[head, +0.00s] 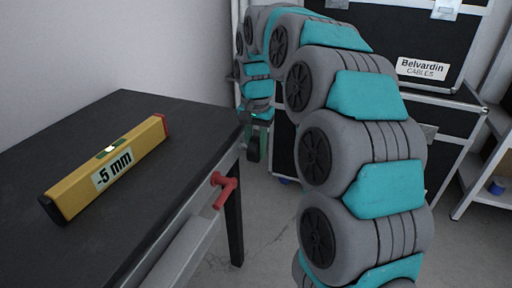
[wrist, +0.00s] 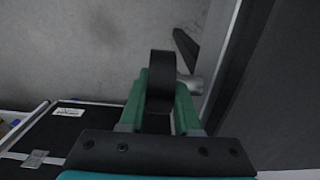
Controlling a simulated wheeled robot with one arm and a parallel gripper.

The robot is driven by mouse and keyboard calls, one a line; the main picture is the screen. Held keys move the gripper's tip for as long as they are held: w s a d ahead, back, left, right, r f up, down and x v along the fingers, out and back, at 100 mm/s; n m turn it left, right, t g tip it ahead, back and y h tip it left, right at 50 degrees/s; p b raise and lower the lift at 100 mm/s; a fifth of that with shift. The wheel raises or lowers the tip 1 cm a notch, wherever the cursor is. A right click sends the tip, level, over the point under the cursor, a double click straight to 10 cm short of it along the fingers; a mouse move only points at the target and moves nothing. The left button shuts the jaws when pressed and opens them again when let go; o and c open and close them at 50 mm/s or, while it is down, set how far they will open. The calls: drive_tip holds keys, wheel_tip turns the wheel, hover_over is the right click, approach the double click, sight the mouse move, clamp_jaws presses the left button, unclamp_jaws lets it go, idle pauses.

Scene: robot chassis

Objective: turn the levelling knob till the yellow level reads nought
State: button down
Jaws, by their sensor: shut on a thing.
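The yellow level (head: 110,167) lies on the dark table top and its label reads "-5 mm". A light bubble shows in its green vial. My gripper (head: 257,135) is beside the table's far right corner, below the top's edge. In the wrist view its green fingers (wrist: 160,100) are shut on a black levelling knob (wrist: 162,68), one on each side. A short silver shaft (wrist: 194,85) shows right of the knob.
The table (head: 90,118) stands at left, with a red handle (head: 223,190) sticking out from its near side rail. A black case labelled "Belvardin Cables" (head: 422,68) stands behind my arm. Shelves (head: 490,185) are at right. In the wrist view a dark wedge-shaped piece (wrist: 186,48) sits just beyond the shaft.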

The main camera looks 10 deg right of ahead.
drive_tip(key=shift+f+b, duration=0.1)
drive_tip(key=shift+b, duration=0.4)
drive_tip(key=shift+s+f+t+h+b, duration=0.1)
drive_tip(key=shift+t+h+b, duration=0.4)
drive_tip(key=shift+t+b, duration=0.3)
drive_tip(key=t+h+b, duration=0.1)
drive_tip(key=t+b, duration=0.1)
drive_tip(key=b, duration=0.2)
drive_tip(key=shift+s+f+h, duration=0.1)
drive_tip(key=shift+h, duration=0.3)
drive_tip(key=t+h+b, duration=0.1)
drive_tip(key=t+b, duration=0.1)
drive_tip(key=b, duration=0.1)
drive_tip(key=shift+a+r+t+h, duration=0.1)
drive_tip(key=shift+r+t+h, duration=0.15)
drive_tip(key=shift+t+h, duration=0.05)
drive_tip(key=c, duration=0.6)
unclamp_jaws()
